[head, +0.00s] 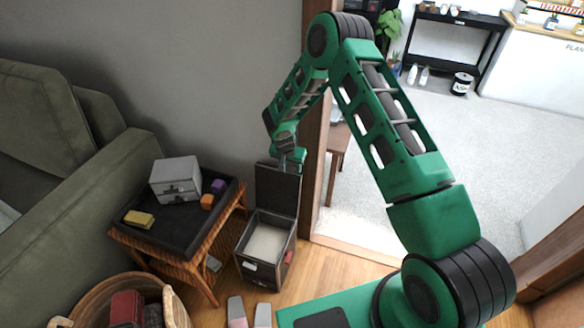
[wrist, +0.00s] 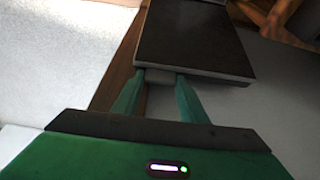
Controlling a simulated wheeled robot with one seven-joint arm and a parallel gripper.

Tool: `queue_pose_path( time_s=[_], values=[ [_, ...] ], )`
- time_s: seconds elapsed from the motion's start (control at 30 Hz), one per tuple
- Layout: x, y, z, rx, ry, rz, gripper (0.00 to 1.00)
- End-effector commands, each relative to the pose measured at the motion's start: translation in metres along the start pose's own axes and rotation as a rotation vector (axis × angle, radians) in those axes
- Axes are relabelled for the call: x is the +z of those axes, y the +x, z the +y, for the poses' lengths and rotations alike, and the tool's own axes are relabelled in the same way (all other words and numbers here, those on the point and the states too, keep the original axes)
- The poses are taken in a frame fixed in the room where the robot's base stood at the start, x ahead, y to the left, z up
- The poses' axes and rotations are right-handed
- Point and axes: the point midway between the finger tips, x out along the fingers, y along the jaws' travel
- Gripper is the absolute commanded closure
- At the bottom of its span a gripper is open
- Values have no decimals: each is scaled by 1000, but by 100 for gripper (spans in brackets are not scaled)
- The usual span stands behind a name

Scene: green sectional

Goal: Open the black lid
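The black lid (head: 278,191) stands upright at the back of an open box (head: 264,262) with dark walls and a pale inside, on the wood floor. In the wrist view the lid (wrist: 193,35) shows as a dark panel with a lighter edge, just beyond my fingertips. My gripper (head: 290,163) is at the lid's top edge. In the wrist view my gripper (wrist: 162,76) has its two green fingers spaced apart with a gap between them. The fingertips are at or very near the lid's edge; I cannot tell whether they touch it.
A wicker side table with a black tray (head: 168,240) stands left of the box, holding a grey box (head: 176,180) and small blocks. A wicker basket (head: 90,302) is at the front left. A wooden door frame (head: 316,120) stands close on the right.

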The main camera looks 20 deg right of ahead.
Motion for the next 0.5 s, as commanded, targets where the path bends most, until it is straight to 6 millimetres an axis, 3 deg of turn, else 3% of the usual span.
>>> queue_pose_path(
  time_s=[0.17,0.4,0.5],
  values=[
    [5,-3,-2,0,-2,-1,100],
    [41,-21,-12,-1,-12,-4,100],
    [47,-23,-10,-1,-6,-5,100]
  ],
)
